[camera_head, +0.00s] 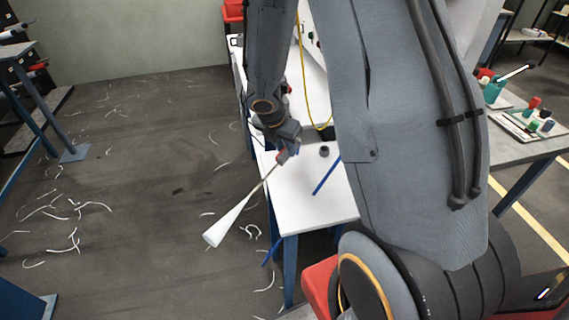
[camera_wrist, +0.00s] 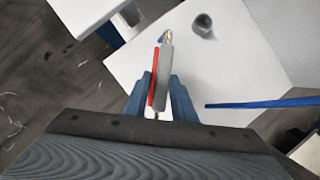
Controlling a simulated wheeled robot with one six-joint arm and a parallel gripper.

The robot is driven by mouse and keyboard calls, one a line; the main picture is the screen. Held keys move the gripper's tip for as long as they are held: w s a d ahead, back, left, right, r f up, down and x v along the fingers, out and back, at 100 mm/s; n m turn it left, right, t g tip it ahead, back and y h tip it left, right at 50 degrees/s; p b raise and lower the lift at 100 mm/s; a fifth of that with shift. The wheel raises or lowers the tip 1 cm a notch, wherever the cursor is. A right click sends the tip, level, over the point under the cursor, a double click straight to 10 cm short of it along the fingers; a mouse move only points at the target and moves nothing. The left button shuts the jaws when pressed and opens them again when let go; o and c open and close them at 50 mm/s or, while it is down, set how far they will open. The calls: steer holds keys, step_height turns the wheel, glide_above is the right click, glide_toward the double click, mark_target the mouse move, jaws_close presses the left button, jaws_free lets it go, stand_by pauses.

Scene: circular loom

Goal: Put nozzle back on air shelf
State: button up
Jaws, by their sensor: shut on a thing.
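My gripper (camera_head: 286,153) is over the near left edge of a white-topped shelf (camera_head: 310,210). It is shut on the nozzle (camera_head: 281,159), seen small in the head view. In the wrist view the nozzle (camera_wrist: 166,70) has a grey body, a red lever and a brass tip, and sits between my blue fingers (camera_wrist: 160,95). A white cone (camera_head: 228,222) widens down and left from the nozzle's tip, over the floor. A small dark round cup (camera_head: 324,151) stands on the white top, apart from the nozzle; it also shows in the wrist view (camera_wrist: 203,25).
A yellow hose (camera_head: 302,60) hangs behind. Thread scraps (camera_head: 75,240) litter the open floor at left. A grey table (camera_head: 520,150) with trays stands at right. My arm hides much of the middle.

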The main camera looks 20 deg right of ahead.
steer(key=shift+f+b, duration=0.55)
steer(key=shift+f, duration=2.6)
steer(key=shift+f, duration=0.1)
steer(key=o, duration=1)
